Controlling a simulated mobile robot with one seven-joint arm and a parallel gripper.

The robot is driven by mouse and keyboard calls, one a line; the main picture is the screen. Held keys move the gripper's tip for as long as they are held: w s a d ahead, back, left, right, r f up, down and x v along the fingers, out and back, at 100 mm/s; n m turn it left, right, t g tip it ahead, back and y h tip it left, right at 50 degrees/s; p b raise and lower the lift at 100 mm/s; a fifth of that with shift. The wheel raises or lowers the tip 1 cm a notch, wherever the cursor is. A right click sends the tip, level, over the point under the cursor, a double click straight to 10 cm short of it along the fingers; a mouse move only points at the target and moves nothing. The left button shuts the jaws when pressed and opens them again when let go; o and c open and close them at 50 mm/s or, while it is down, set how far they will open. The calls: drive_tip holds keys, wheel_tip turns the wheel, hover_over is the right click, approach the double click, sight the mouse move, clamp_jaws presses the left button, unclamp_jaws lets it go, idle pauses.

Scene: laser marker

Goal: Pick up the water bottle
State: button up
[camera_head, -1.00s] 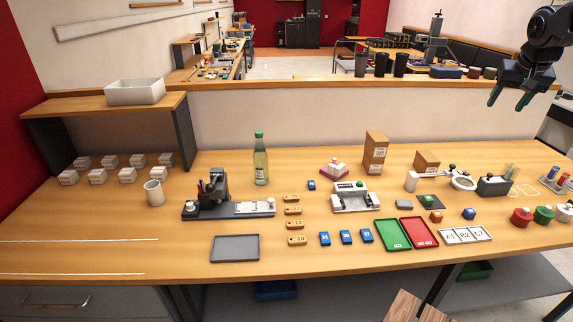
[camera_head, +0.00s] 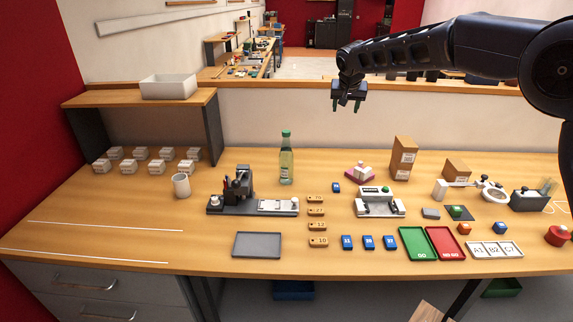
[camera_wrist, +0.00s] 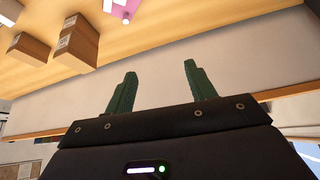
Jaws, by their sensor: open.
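The bottle is not visible in the wrist view.
Left of the bottle stand a black and grey marking device (camera_head: 240,187) and a white mug (camera_head: 181,186). Cardboard boxes (camera_head: 403,158) stand to its right. A shelf (camera_head: 205,99) rises at the back left.

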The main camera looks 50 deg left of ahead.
drive_tip(key=n+y, duration=0.1)
approach(286, 141)
drive_tip(key=w+a, duration=0.1)
drive_tip(key=w, duration=0.1)
drive_tip(key=shift+s+x, duration=0.2)
drive_tip(key=shift+x, duration=2.65)
drive_tip(key=shift+s+x, duration=0.15)
drive_tip(key=shift+x, duration=2.65)
drive_tip(key=shift+a+f, duration=0.1)
drive_tip(key=shift+a, duration=0.05)
clamp_jaws()
drive_tip(key=shift+f, duration=0.1)
